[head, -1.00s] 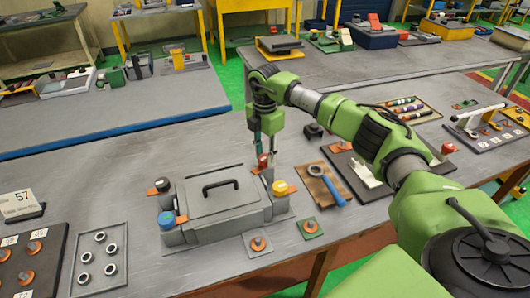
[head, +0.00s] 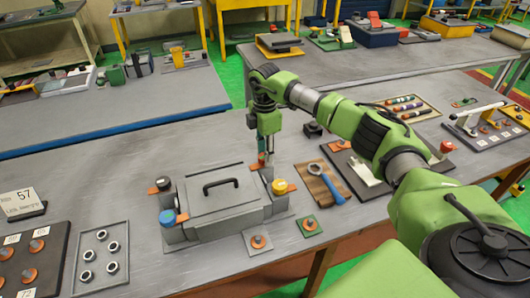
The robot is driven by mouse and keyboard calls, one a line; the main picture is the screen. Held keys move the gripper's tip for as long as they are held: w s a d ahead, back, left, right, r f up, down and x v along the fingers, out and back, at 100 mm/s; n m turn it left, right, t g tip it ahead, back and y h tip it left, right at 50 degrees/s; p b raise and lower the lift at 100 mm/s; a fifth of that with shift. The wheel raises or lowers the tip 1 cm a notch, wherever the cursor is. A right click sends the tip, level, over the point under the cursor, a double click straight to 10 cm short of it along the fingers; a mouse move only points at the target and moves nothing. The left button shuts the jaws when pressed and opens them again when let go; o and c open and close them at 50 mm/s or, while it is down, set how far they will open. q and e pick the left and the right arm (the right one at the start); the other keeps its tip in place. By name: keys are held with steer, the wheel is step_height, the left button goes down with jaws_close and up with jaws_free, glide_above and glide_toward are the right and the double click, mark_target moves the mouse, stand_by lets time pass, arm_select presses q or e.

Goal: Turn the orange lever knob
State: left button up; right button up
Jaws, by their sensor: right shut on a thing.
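The grey fixture box (head: 221,205) with a black handle (head: 220,186) stands on the near table, with knobbed posts at its corners. An orange lever strip (head: 254,167) shows beside that post. My left gripper is out of view.
A grey tray of nuts (head: 101,257) and a dark board with orange pegs (head: 30,262) lie at the left. A small green plate (head: 310,225) is in front.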

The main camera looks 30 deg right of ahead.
steer(key=shift+w+r, duration=0.25)
steer(key=shift+r, duration=0.1)
steer(key=o, duration=0.9)
steer(key=shift+o, duration=0.8)
steer(key=shift+s, duration=0.1)
steer(key=shift+s+f, duration=0.1)
step_height(320, 180, up, 12)
steer(key=shift+f, duration=0.1)
